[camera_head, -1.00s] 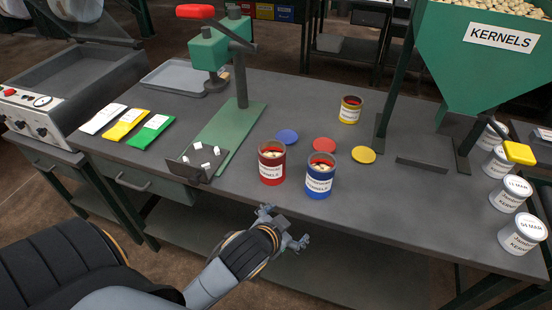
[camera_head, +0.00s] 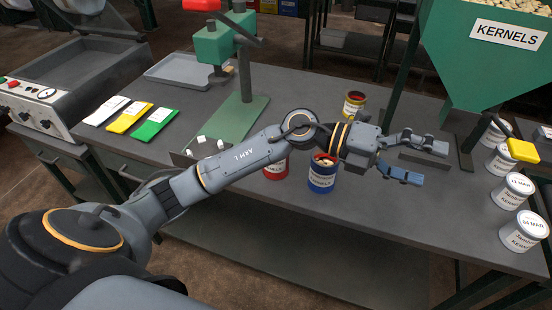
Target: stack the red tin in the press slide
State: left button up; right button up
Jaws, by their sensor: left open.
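The red tin (camera_head: 276,166) stands upright on the table, mostly hidden behind my left arm. The green press (camera_head: 226,45) with the red handle stands to its left, and its green base plate (camera_head: 229,122) reaches toward the table's front. A slide tray with small white blocks (camera_head: 197,146) sits at the front of the press, partly hidden by my arm. My left gripper (camera_head: 425,162) is open and empty above the table, right of the tins, with its fingers pointing right. It is apart from the red tin. My right gripper does not show.
A blue tin (camera_head: 322,178) stands just right of the red one, and a yellow tin (camera_head: 354,103) stands behind. My arm covers the coloured lids' area. The green hopper (camera_head: 480,60) stands at right, with several white tins (camera_head: 513,190) along the right edge. Packets (camera_head: 129,113) lie at left.

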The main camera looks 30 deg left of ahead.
pick_arm(q)
jog(key=w+a+f+y, duration=0.1)
jog(key=a+f+y, duration=0.1)
jog(key=a+y, duration=0.2)
jog(key=w+a+f+m+g+y, duration=0.1)
jog(key=a+y, duration=0.4)
jog(key=a, duration=0.6)
jog(key=w+a+f+g+y, duration=0.1)
jog(key=w+a+f+y, duration=0.1)
jog(key=a+f+y, duration=0.3)
jog(key=shift+w+a, duration=0.15)
jog(key=shift+a, duration=1.05)
jog(key=a+r+n+g+y, duration=0.15)
jog(key=a+y, duration=0.25)
jog(key=a, duration=0.5)
jog(key=f, duration=0.8)
jog(key=s+f+p, duration=0.1)
jog(key=f, duration=0.3)
jog(key=shift+a+f, duration=0.1)
jog(key=shift+a, duration=0.3)
jog(key=shift+f, duration=0.25)
jog(key=c, duration=1.5)
jog(key=shift+c, duration=0.2)
